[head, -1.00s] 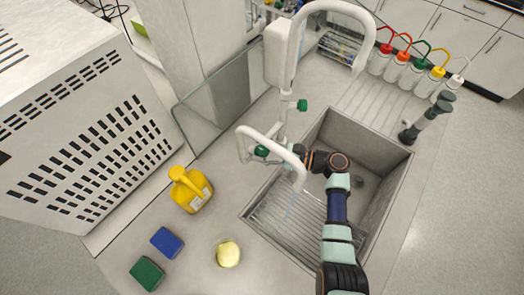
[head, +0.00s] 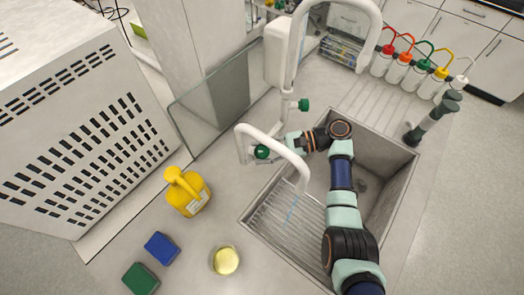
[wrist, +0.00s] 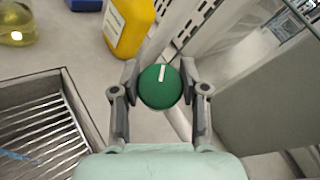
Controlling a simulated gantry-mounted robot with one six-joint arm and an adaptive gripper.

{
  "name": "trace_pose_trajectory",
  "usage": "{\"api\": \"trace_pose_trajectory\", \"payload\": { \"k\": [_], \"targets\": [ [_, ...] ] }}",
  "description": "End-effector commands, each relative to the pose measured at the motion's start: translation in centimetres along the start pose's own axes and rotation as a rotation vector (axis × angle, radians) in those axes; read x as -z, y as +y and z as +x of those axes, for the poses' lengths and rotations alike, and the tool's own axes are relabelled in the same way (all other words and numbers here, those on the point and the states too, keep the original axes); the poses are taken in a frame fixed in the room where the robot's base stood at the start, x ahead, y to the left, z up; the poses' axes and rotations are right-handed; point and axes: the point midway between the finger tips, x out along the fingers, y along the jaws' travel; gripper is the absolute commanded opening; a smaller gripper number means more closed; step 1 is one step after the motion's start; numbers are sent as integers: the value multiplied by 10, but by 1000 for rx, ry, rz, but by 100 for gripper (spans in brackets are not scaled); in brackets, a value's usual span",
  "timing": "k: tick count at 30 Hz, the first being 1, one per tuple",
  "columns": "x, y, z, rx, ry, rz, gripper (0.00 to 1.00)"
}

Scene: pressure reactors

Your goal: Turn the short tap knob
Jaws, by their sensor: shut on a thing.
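The short tap (head: 268,132) is a white bent spout at the sink's left edge. Its green round knob (head: 262,151) shows at its base, with a white line on its face. In the wrist view the knob (wrist: 160,92) sits between the two fingers of my gripper (wrist: 160,76), with its white line pointing nearly straight up. The fingers are shut on the knob from both sides. In the head view my gripper (head: 279,148) reaches in from the right and is partly hidden behind the spout.
A tall white tap with another green knob (head: 303,104) stands just behind. The sink (head: 385,190) lies under my arm. A yellow bottle (head: 188,192), a beaker (head: 226,260), a blue sponge (head: 162,248) and a green sponge (head: 140,279) stand to the left. A glass panel (head: 213,103) is behind.

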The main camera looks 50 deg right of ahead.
Motion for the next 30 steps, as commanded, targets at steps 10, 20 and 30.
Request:
{"api": "trace_pose_trajectory", "payload": {
  "k": [10, 20, 30],
  "targets": [
    [0, 0, 0, -1, 1, 0, 45],
    [0, 0, 0, 0, 1, 0, 70],
    [0, -1, -34, 3, 3, 1, 70]
  ]
}}
